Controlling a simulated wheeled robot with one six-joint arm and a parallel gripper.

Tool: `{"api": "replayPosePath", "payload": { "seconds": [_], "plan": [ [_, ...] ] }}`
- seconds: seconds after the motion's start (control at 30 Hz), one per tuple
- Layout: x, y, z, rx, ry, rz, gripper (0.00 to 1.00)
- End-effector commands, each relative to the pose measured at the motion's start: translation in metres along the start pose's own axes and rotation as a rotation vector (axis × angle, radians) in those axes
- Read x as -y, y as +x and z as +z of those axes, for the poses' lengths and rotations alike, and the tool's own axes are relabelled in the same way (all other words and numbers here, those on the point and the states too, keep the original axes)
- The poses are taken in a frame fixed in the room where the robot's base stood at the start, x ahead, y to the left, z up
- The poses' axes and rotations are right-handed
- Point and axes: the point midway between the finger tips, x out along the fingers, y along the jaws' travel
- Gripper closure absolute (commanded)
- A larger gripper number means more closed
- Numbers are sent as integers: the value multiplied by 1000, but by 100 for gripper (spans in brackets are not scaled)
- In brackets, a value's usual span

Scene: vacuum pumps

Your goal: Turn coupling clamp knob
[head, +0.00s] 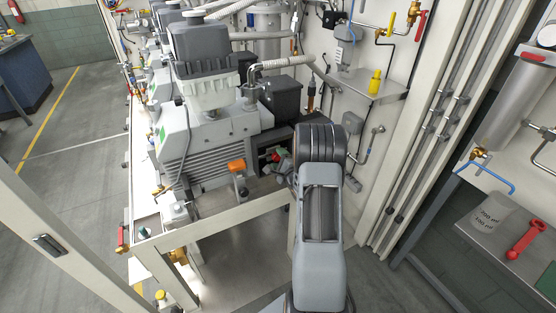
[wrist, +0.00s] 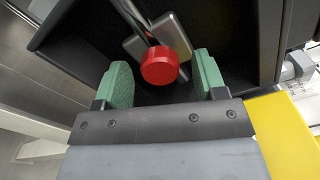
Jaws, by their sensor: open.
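The red round knob (wrist: 160,66) shows in the wrist view, at the end of a metal rod beside a pale metal clamp plate (wrist: 165,38). It is in front of a dark recess. My gripper (wrist: 162,62) is open, with one green finger pad on each side of the knob in the picture. Gaps show on both sides, and neither pad visibly touches it. I cannot tell how deep the knob lies between the pads. In the head view, a small red spot (head: 277,155) beside my arm may be the knob; the gripper is mostly hidden there.
Dark walls of the recess surround the fingers in the wrist view.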

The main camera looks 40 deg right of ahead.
Motion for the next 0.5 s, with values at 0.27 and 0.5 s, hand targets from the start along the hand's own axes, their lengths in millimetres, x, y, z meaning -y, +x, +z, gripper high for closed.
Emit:
{"api": "replayPosePath", "payload": {
  "seconds": [0.27, 0.5],
  "plan": [
    [0, -11, 0, 0, 0, 0, 35],
    [0, -16, 0, 0, 0, 0, 35]
  ]
}}
